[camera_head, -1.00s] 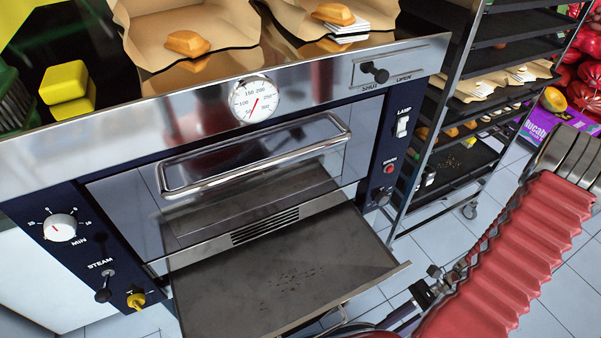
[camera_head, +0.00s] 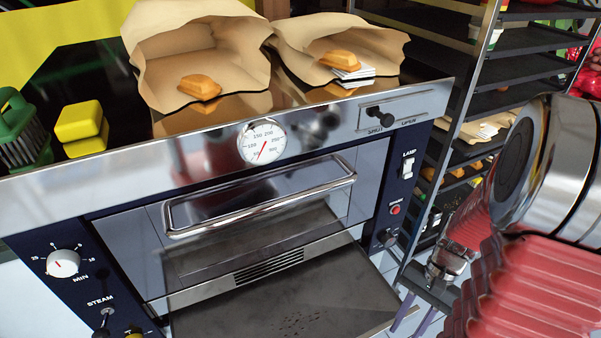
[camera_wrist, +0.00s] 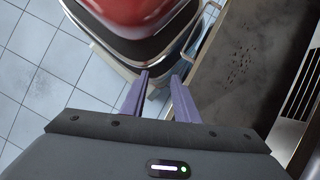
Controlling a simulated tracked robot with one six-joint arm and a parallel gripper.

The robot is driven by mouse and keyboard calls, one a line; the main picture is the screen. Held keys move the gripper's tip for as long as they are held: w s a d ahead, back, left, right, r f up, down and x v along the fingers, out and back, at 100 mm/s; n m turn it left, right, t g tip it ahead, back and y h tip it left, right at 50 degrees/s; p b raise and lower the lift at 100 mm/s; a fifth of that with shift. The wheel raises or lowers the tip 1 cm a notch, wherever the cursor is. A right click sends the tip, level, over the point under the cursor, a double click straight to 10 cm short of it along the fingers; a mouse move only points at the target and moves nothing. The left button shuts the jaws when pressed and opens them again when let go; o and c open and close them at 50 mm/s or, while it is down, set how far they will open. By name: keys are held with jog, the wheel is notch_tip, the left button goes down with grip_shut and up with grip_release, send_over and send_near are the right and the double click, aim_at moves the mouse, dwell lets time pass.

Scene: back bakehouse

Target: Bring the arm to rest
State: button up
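My gripper (camera_wrist: 160,76) shows two purple fingers in the wrist view, apart and with nothing held between them. In the camera_head view the finger pieces (camera_head: 410,318) show at the bottom right, beside the right corner of the oven's front shelf. My red ribbed arm, with metal collars, is folded large across the right side of that view and hides part of what is behind it.
The oven (camera_head: 105,245) stands close in front, its dark crumb-specked shelf (camera_head: 240,312) jutting out; the shelf also shows in the wrist view (camera_wrist: 250,35). Paper bags (camera_head: 150,60) with loaves lie on top. A tray rack (camera_head: 470,60) stands right. Tiled floor (camera_wrist: 45,60) is at left.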

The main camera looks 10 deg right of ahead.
jog(key=w+a+r+n+t+h, duration=0.2)
jog(key=a+r+n+t, duration=0.2)
jog(key=a+r, duration=0.3)
jog(key=w+a+r+n+t+h, duration=0.2)
jog(key=a+r+n, duration=0.5)
jog(key=r, duration=0.9)
jog(key=w+a+t, duration=0.1)
jog(key=t, duration=0.1)
jog(key=shift+r+t, duration=0.3)
jog(key=shift+r, duration=0.1)
